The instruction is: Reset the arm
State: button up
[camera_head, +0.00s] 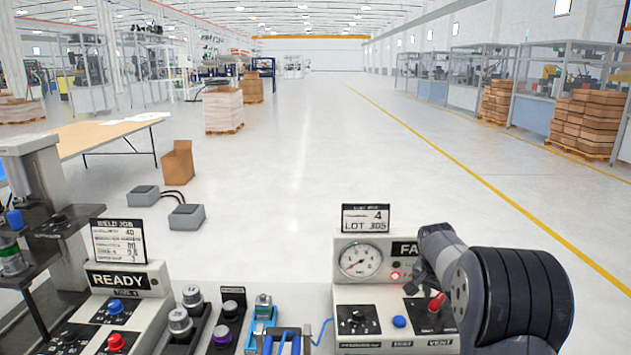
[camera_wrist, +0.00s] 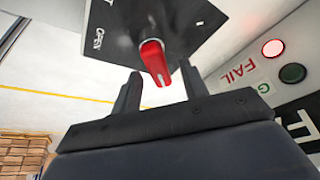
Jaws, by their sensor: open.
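My gripper (camera_wrist: 160,70) is open, with its two dark fingers on either side of a red valve handle (camera_wrist: 155,62) in the wrist view. No firm hold on the handle shows, and I cannot tell whether a finger touches it. In the head view the handle (camera_head: 437,301) stands on the vent panel at the right of the tester (camera_head: 350,275). My arm (camera_head: 510,295) reaches in from the lower right and hides part of the tester.
A red lamp (camera_wrist: 273,48) beside FAIL is lit; the green lamp (camera_wrist: 293,73) looks dark. A gauge (camera_head: 361,259) and blue button (camera_head: 399,321) are left of the handle. A READY console (camera_head: 120,280) and weight-like knobs (camera_head: 180,321) stand further left. Open floor lies beyond.

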dwell(0.4)
jog(key=v, duration=1)
jog(key=x, duration=1)
jog(key=shift+f, duration=0.1)
jog(key=shift+w, duration=0.1)
jog(key=shift+n, duration=0.7)
jog(key=shift+a+n+t+y, duration=0.15)
jog(key=shift+n+t+y, duration=0.25)
jog(key=shift+n, duration=0.5)
